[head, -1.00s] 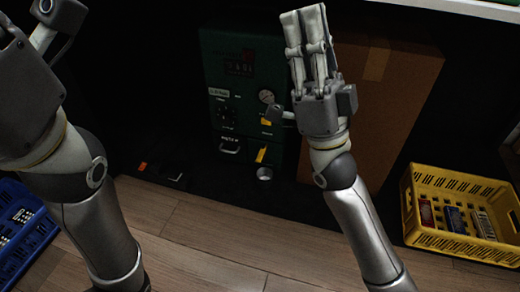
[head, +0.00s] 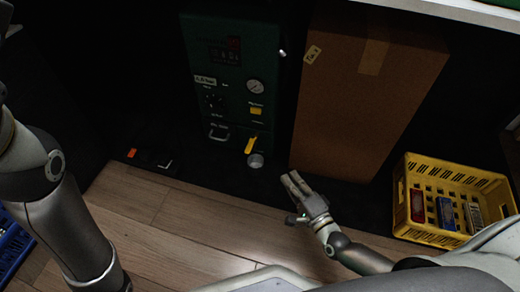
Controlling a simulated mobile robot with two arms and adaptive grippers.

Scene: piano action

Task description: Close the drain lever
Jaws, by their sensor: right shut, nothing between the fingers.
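The green machine (head: 229,68) stands against the dark back, with a gauge, a dial and labels on its front. A yellow lever (head: 251,145) sits low on its front right, tilted, just above a round metal cup or outlet (head: 256,160). I take this to be the drain lever. My right gripper (head: 291,181) is low in front of the cardboard box, to the right of and below the lever, apart from it. Its fingers are together and empty. My left arm shows at the left edge, but its gripper is out of view.
A tall cardboard box (head: 345,100) stands right of the machine. A yellow crate (head: 408,202) with small boxes is at the right. A blue crate (head: 12,243) is at the lower left. A small dark item with an orange mark (head: 133,153) lies left. Wooden floor is clear in front.

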